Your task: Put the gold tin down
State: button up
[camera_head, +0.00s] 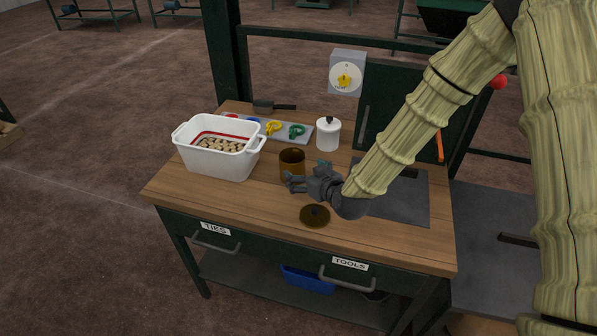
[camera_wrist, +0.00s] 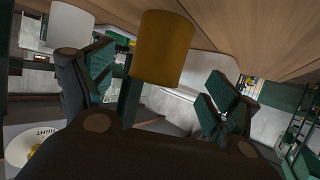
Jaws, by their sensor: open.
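The gold tin (camera_head: 292,160) stands upright on the wooden bench top, to the right of the white tub. It has no lid on it. A round gold lid with a dark knob (camera_head: 315,215) lies flat on the bench nearer the front edge. My gripper (camera_head: 293,182) is low over the bench at the near side of the tin, its fingers overlapping the tin's lower part in the head view. In the wrist view the tin (camera_wrist: 162,48) appears beyond and between the spread green-padded fingers. I cannot tell whether any finger touches it.
A white tub (camera_head: 215,163) holds several tan pieces. Behind the tin are a grey tray (camera_head: 307,129) with coloured clips and a white lidded canister (camera_head: 328,135). A dark grey mat (camera_head: 405,205) lies at right, under my arm. Bare wood is free at front left.

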jog(key=shift+v, duration=1.7)
